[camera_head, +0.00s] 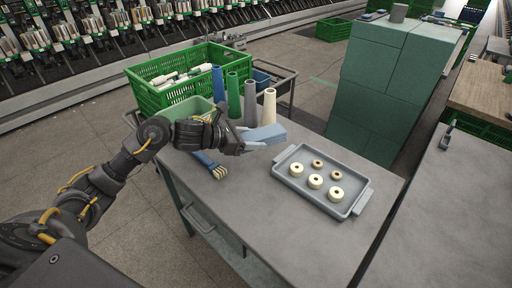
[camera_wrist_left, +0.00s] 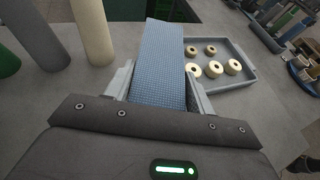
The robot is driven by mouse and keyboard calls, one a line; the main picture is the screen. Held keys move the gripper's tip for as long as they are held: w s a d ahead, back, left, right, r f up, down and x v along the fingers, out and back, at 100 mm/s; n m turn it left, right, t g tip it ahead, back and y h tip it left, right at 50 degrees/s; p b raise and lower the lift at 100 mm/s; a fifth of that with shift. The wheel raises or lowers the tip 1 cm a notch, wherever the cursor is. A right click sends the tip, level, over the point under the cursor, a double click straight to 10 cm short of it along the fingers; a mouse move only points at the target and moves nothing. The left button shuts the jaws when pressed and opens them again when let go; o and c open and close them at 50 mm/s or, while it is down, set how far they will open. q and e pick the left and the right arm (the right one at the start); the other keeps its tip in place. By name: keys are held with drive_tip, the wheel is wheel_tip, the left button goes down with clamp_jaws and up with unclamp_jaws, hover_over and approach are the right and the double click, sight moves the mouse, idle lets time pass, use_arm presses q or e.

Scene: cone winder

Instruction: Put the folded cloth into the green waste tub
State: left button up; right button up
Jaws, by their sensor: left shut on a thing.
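The folded cloth (camera_head: 268,134) is blue and held above the grey table, left of the grey tray. My left gripper (camera_head: 256,143) is shut on it. In the left wrist view the cloth (camera_wrist_left: 160,62) sticks out between the two fingers of the gripper (camera_wrist_left: 158,88). The green waste tub (camera_head: 184,112) is pale green and stands at the table's far left, behind my left forearm, which hides part of it. The inside of the tub is mostly hidden. My right gripper is not in view.
A grey tray (camera_head: 357,206) with several cream rings lies right of the cloth. Blue, green, grey and cream cones (camera_head: 269,106) stand behind the gripper. A blue brush (camera_head: 207,162) lies by the table's left edge. A green crate (camera_head: 160,98) stands behind the tub. The table's front is clear.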

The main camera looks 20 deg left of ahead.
use_arm(q)
hover_over(256, 153)
drive_tip(key=f, duration=0.3)
drive_tip(key=s+f, duration=0.1)
drive_tip(key=f, duration=0.1)
drive_tip(key=shift+f+p, duration=0.1)
drive_tip(key=shift+p, duration=0.3)
drive_tip(key=shift+w+f, duration=0.5)
drive_tip(key=shift+f, duration=0.1)
wheel_tip(256, 153, down, 2)
drive_tip(key=shift+f+p, duration=0.1)
drive_tip(key=shift+p, duration=0.65)
drive_tip(key=shift+f, duration=0.5)
drive_tip(key=shift+f, duration=0.1)
drive_tip(key=shift+f+b, duration=0.1)
drive_tip(key=shift+b, duration=0.2)
drive_tip(key=o, duration=1)
